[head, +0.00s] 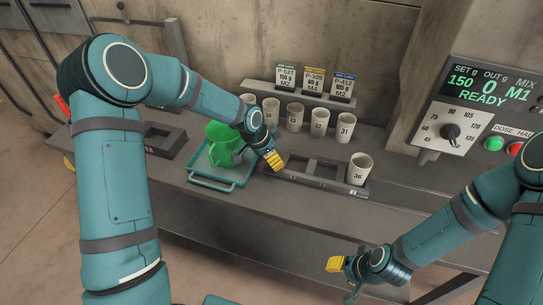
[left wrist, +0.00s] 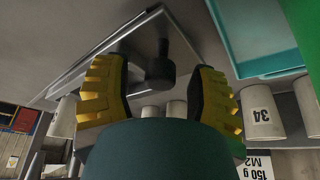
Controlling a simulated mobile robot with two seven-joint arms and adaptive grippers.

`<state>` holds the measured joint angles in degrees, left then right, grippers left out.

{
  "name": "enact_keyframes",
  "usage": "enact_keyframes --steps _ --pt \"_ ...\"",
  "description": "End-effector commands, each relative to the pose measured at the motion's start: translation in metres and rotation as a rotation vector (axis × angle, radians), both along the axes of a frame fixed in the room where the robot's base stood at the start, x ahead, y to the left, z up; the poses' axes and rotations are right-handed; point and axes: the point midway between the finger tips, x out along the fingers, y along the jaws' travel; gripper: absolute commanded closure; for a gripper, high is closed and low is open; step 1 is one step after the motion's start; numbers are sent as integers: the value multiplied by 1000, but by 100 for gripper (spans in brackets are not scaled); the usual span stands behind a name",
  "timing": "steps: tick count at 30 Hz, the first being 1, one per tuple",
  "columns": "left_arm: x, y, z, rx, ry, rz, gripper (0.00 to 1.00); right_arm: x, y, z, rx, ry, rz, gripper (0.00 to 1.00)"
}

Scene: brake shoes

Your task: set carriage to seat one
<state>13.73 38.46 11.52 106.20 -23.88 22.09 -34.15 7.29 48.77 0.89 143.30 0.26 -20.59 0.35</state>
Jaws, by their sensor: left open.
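A dark grey frame with openings (head: 312,170), which looks like the carriage track, lies along the bench's front edge; a cup marked 36 (head: 359,169) stands at its right end. My left gripper (head: 274,160) is at the frame's left end, with yellow fingers pointing down. In the left wrist view its fingers (left wrist: 160,88) are apart, and a black knob on a stem (left wrist: 160,68) shows in the gap beyond them. I cannot tell whether they touch it. My right gripper (head: 336,264) hangs in front of the bench, away from the frame; its finger gap is not clear.
A green jug (head: 221,146) stands in a teal tray (head: 234,181) left of my left gripper. Several numbered cups (head: 319,122) line the back, below a shelf with cards (head: 313,80). Another dark frame (head: 168,143) lies left. A control panel (head: 476,115) reads READY at right.

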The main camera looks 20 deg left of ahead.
Motion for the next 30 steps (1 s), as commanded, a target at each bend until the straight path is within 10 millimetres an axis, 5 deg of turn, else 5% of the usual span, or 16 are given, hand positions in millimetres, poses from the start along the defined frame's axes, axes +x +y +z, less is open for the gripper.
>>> enact_keyframes --steps 3,8,9,20,30 --pt "0 0 0 0 0 0 40 0 0 0 0 0 0 53" --pt "0 0 0 0 0 0 96 0 0 0 0 0 0 53" --pt "0 0 0 0 0 0 100 0 0 0 0 0 0 53" --pt "0 -5 -1 -1 -1 -2 100 0 0 -2 0 0 0 53" --pt "-2 -73 -3 0 -3 -9 100 -6 1 -26 4 15 11 53"
